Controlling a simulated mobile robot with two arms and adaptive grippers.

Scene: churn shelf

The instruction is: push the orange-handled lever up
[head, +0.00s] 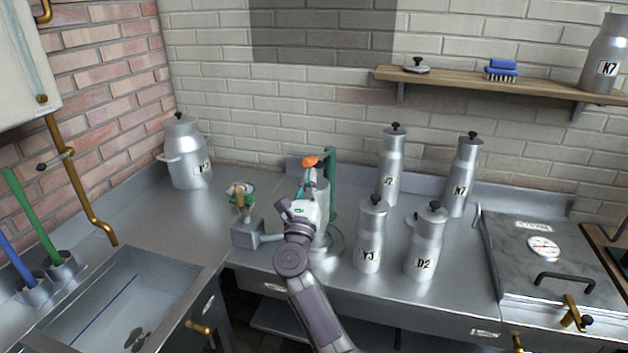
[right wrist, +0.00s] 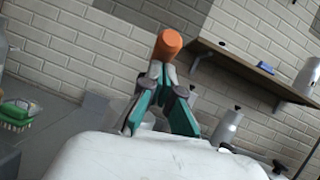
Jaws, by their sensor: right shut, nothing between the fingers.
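The orange-handled lever (head: 310,161) stands at the counter's middle, beside a green upright post (head: 331,168). Its orange end also shows in the right wrist view (right wrist: 168,44), just beyond the fingertips. My right gripper (head: 309,174) is shut and empty, directly below the orange end in the head view. Its teal fingers (right wrist: 161,76) close together right under the orange end in the right wrist view. I cannot tell whether they touch it. My gripper and arm hide most of the lever's device. My left gripper is not in view.
Several metal churns, such as one marked D2 (head: 424,247), stand right of my arm. A grey box (head: 247,233) with brushes stands to its left. A sink (head: 120,310) is at front left. A wooden shelf (head: 480,84) hangs at the back right.

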